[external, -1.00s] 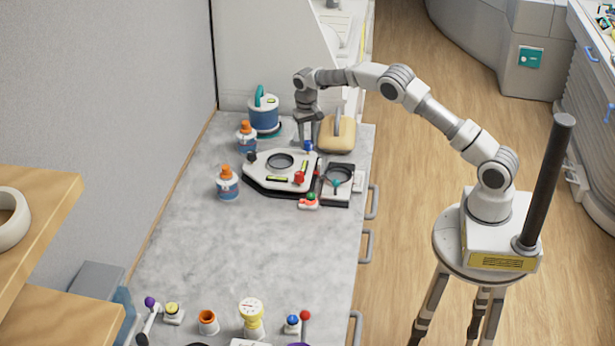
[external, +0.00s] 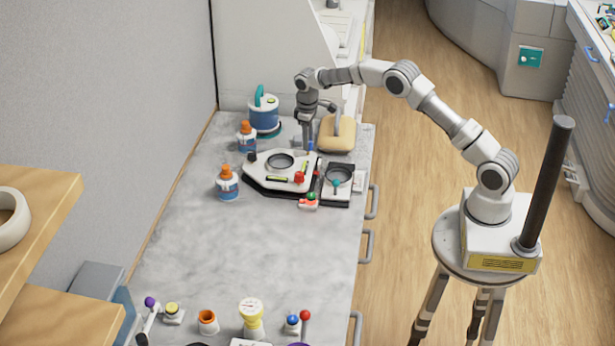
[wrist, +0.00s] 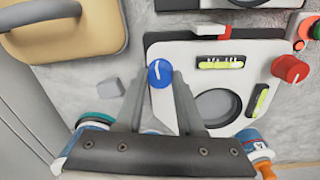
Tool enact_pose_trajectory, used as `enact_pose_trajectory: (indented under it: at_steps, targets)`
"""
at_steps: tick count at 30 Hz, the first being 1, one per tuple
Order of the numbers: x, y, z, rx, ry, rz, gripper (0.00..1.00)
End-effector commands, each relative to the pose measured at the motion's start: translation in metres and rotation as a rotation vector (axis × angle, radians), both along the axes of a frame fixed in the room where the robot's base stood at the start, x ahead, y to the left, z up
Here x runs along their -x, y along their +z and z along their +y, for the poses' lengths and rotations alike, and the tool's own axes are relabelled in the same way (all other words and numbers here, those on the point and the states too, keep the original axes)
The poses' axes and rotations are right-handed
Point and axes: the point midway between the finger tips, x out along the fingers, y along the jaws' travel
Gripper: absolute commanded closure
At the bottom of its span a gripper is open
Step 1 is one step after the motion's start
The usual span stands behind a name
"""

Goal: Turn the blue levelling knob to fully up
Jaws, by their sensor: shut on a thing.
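The blue levelling knob (wrist: 159,73) sits at a corner of the white levelling plate (wrist: 180,55) and has a white pointer line on its top. My gripper (wrist: 160,82) points down at the knob, with one finger on each side, shut on it. In the external view my gripper (external: 307,150) is at the plate's far right corner and largely hides the knob. The plate (external: 262,170) also carries a red knob (external: 299,177), a dark knob (external: 252,157), a round opening and two yellow-green bubble vials (wrist: 221,63).
A tan padded block with a handle (external: 337,135) stands close behind my gripper. A blue pot (external: 264,115) and two orange-capped bottles (external: 228,184) are to the left. A dark-framed ring device (external: 338,185) is right of the plate. The counter's middle is clear.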

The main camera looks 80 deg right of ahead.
Motion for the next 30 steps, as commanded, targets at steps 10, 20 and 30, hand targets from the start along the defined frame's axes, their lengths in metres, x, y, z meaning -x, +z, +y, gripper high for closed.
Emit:
enact_pose_trajectory:
  at_steps: [10,20,30]
  targets:
    - [-0.0015,-0.0024,0.0065,-0.010,0.090,0.001,1.00]
    - [-0.0016,-0.0027,0.0070,-0.011,0.095,0.002,1.00]
    - [-0.0010,-0.0016,0.0041,-0.006,0.092,0.000,0.34]
